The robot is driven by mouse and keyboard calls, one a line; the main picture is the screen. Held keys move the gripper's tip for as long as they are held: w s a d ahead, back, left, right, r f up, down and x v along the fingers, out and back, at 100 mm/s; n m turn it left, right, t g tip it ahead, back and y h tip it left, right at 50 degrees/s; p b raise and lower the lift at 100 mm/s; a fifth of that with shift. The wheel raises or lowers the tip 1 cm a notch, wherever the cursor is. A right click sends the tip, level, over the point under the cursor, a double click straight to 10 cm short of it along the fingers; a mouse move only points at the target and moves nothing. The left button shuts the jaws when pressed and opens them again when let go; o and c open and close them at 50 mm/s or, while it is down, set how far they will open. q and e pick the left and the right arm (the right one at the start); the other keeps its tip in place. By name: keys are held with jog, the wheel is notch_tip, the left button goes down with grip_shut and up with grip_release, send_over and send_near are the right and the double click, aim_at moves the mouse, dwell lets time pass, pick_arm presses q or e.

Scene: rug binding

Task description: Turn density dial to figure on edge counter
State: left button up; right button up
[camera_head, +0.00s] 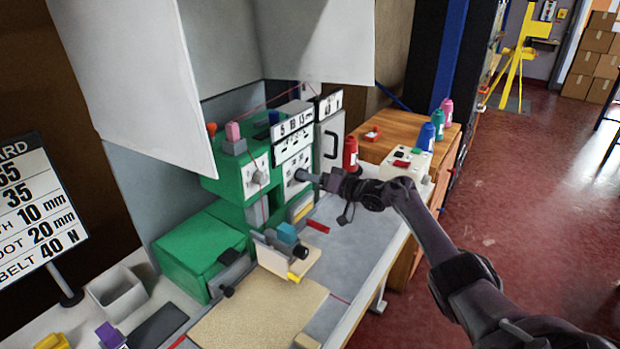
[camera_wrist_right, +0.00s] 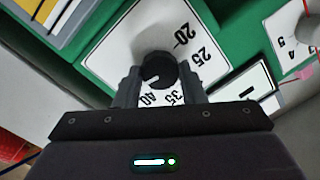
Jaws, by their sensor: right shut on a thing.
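A black dial knob (camera_wrist_right: 160,70) sits on a white plate (camera_wrist_right: 110,50) with the figures 20, 25, 35 and 40 around it. My right gripper (camera_wrist_right: 158,80) is shut on this knob, one finger on each side. The knob's white mark faces lower left, on the side of the 40; its exact reading is unclear. In the head view my right gripper (camera_head: 318,179) reaches the lower white dial plate (camera_head: 291,172) on the green machine (camera_head: 205,245). I cannot tell which thing is the edge counter. My left gripper is out of view.
Another dial (camera_head: 259,177) sits left of the gripped one. A scale marked 5 10 15 mm (camera_head: 293,125) is above. A figure board (camera_head: 28,205) stands at far left. A tan rug piece (camera_head: 255,312) lies below; a red bottle (camera_head: 350,154) stands behind my gripper.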

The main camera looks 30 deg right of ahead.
jog(key=shift+f, duration=0.1)
jog(key=o, duration=1)
jog(key=shift+v, duration=3.9)
jog(key=shift+s, duration=0.1)
